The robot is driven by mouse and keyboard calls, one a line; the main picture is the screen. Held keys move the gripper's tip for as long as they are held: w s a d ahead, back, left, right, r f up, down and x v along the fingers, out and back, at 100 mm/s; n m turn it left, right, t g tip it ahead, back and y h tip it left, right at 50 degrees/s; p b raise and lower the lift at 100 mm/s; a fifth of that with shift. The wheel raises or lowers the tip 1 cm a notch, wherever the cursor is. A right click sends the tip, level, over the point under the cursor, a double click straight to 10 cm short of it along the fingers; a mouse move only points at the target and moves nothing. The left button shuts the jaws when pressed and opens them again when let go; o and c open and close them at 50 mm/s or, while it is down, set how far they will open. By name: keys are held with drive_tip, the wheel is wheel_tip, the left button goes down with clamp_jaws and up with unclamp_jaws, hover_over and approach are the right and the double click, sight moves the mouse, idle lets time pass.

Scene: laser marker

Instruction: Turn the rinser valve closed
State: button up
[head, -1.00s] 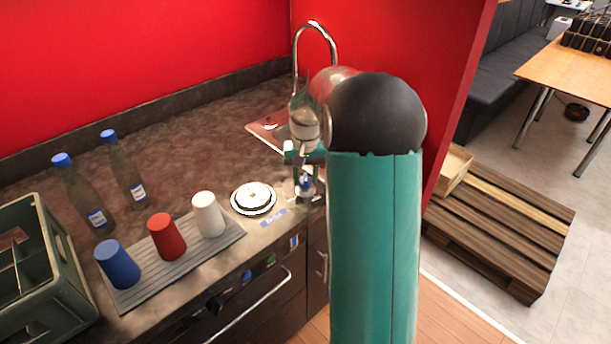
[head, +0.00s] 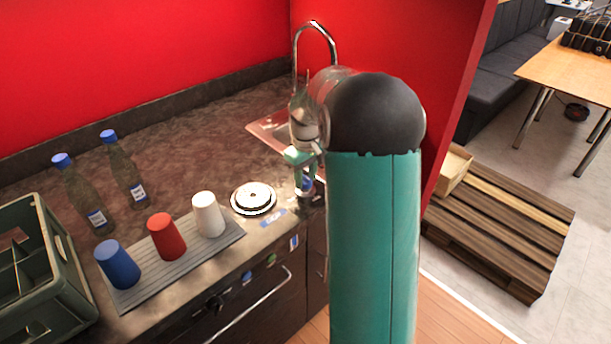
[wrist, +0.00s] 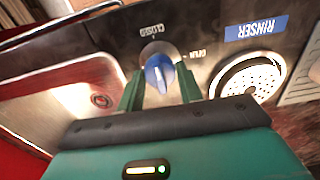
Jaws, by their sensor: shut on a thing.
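The rinser valve is a round blue knob (wrist: 160,74) on a grey disc in the wrist view. The label CLOSED (wrist: 152,30) is above it and OPEN (wrist: 197,53) is to its right, both upside down. The fingers of my gripper (wrist: 161,82) stand on either side of the knob, shut on it. A pale mark runs along the knob, but I cannot tell exactly which label it points at. In the head view my gripper (head: 303,166) is lowered at the counter's front right corner, over the knob (head: 307,185), partly hidden by my arm.
The round rinser (head: 254,198) is left of the valve, with its RINSER label (wrist: 256,28). The sink (head: 268,128) and tall faucet (head: 316,24) stand behind. Blue, red (head: 166,236) and white cups are on a drip mat; bottles and a crate (head: 50,262) are farther left.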

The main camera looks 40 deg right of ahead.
sight(305, 176)
drive_tip(key=shift+w+r, duration=0.1)
drive_tip(key=shift+r, duration=0.05)
drive_tip(key=o, duration=1)
wheel_tip(305, 176, up, 14)
idle(0.6)
